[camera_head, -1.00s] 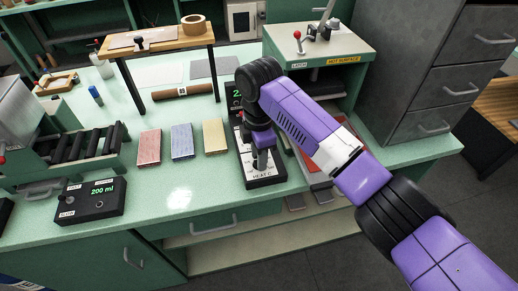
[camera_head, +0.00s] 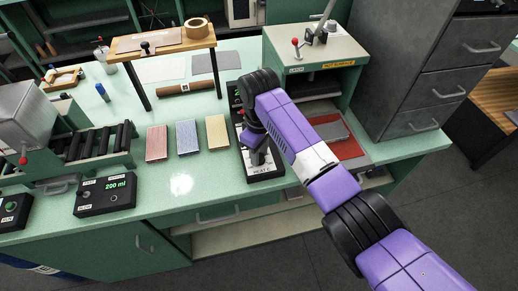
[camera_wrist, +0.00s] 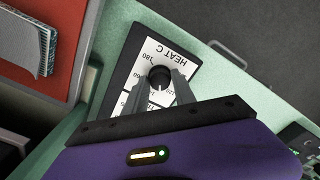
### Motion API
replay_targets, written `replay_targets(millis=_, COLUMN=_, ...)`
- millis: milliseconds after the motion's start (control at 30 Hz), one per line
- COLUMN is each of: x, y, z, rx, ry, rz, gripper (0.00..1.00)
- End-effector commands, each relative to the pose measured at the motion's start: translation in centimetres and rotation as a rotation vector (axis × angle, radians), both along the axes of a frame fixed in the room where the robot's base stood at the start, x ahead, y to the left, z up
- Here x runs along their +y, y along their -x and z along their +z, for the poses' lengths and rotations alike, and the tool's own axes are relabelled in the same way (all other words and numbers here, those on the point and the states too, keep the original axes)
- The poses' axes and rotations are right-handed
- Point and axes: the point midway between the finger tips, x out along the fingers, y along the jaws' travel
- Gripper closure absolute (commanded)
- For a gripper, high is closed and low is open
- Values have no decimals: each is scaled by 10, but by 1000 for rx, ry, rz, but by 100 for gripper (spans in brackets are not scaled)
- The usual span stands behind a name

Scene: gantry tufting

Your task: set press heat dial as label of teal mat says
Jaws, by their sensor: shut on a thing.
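The heat dial is a black round knob (camera_wrist: 160,77) on a white-faced panel marked HEAT C, in a black box (camera_head: 266,173) on the bench. In the wrist view the numbers 180 and 120 show beside the knob; its pointer direction is not clear. My gripper (camera_wrist: 162,84) is shut on the knob, a finger on either side. In the head view my arm hides the knob and most of a green display (camera_head: 234,90) behind it. The press (camera_head: 318,47), a green box labelled HOT SURFACE, stands behind and right. I cannot make out a teal mat or its label.
A red tray (camera_head: 352,150) with a grey slab lies right of the dial box. Pink (camera_head: 157,143), blue (camera_head: 187,137) and yellow (camera_head: 217,132) blocks stand to its left. A black box reading 200 ml (camera_head: 104,197) sits further left. A wooden stand (camera_head: 165,40) is behind.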

Motion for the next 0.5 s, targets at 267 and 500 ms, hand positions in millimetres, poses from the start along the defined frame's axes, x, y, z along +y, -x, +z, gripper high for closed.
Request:
replay_targets(millis=267, x=0, y=1, z=2, rx=3, ry=1, rz=-235, gripper=100)
replay_targets(millis=500, x=0, y=0, z=2, rx=1, ry=0, rz=-378, gripper=100)
